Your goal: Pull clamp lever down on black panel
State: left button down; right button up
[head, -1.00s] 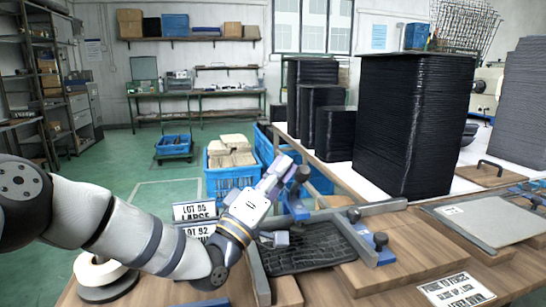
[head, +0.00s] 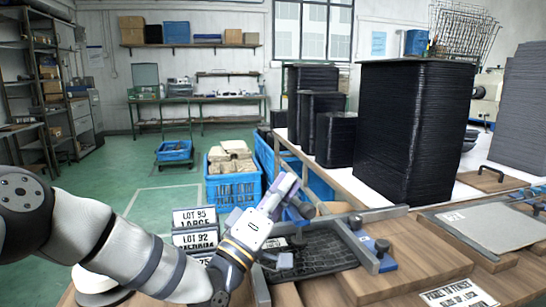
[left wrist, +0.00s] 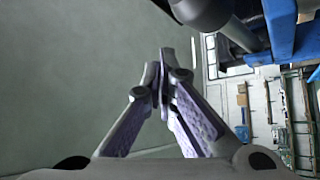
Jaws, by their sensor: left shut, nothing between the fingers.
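The black panel (head: 322,252) lies in a wooden fixture on the bench, under grey bars (head: 352,243). A blue clamp with a dark grey knob (head: 306,211) stands at its back edge, partly hidden by my gripper. My left gripper (head: 287,185) is shut and empty, over the clamp's left side. In the left wrist view its fingertips (left wrist: 166,70) meet, with a grey cylinder (left wrist: 200,10) and blue clamp part (left wrist: 283,28) beyond them, apart from the tips. Another blue clamp (head: 374,252) stands at the panel's right side. My right gripper is out of view.
Tall stacks of black panels (head: 412,130) stand behind on the right. Lot signs (head: 195,218) stand left of the fixture, close to my left arm. A blue crate (head: 232,188) is on the floor behind. A grey panel (head: 490,225) lies at the right.

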pick_arm(q)
jog(key=shift+r, duration=0.1)
notch_tip(320, 180, up, 10)
dwell(0.4)
